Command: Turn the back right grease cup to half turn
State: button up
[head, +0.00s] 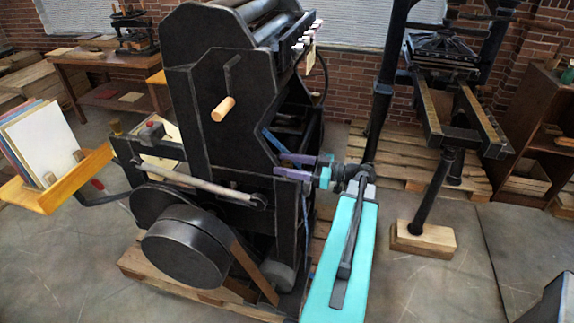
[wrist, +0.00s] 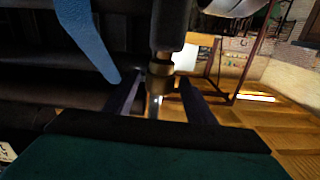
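A small brass grease cup (wrist: 160,69) sits on a dark upright post in the wrist view, with a pale metal stem below it. My gripper (wrist: 160,80) is open, with one dark finger on each side of the cup. A gap shows between the cup and each finger. In the head view my gripper (head: 279,165) reaches from the right to the side of the black press (head: 210,120). I cannot make out that cup in the head view. Another brass cup (head: 116,127) shows at the press's left end.
A blue strap-like part (wrist: 85,35) hangs close to the left finger in the wrist view. A second press (head: 440,70) stands at the right.

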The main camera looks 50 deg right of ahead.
jog(key=shift+s, duration=0.1)
jog(key=b+v, duration=0.4)
jog(key=v, duration=0.9)
jog(key=shift+s+b, duration=0.3)
jog(key=shift+b, duration=0.05)
jog(key=shift+d+r, duration=0.15)
jog(key=shift+d, duration=0.05)
jog(key=p+v, duration=0.1)
jog(key=p, duration=0.2)
jog(key=shift+s+d, duration=0.15)
jog(key=shift+s, duration=0.2)
jog(key=shift+w, duration=0.1)
